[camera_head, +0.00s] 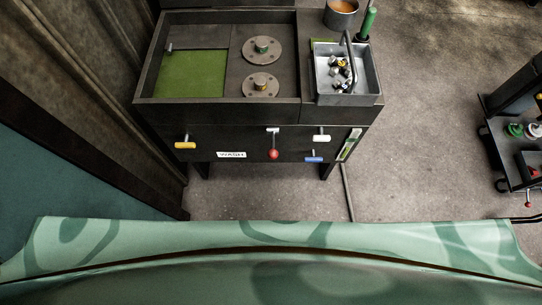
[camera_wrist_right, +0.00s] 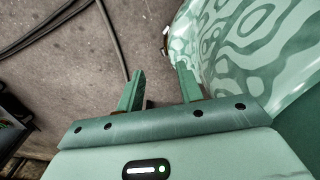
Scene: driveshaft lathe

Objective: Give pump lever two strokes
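A dark wash station (camera_head: 215,113) stands ahead in the head view. A short lever with a red ball knob (camera_head: 273,154) hangs from its front panel. A green-handled upright piece (camera_head: 369,22) stands at its back right corner. I cannot tell for sure which of these is the pump lever. My right gripper (camera_wrist_right: 160,72) shows in the right wrist view, with its two green fingers apart and nothing between them. It is over bare floor, away from the station. My left gripper is in neither view.
The front panel also has a yellow handle (camera_head: 185,145), a white handle (camera_head: 322,138) and a blue handle (camera_head: 314,159). A metal basin (camera_head: 366,98) holding small parts is at the station's right. A dark cart (camera_head: 512,160) stands at the far right.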

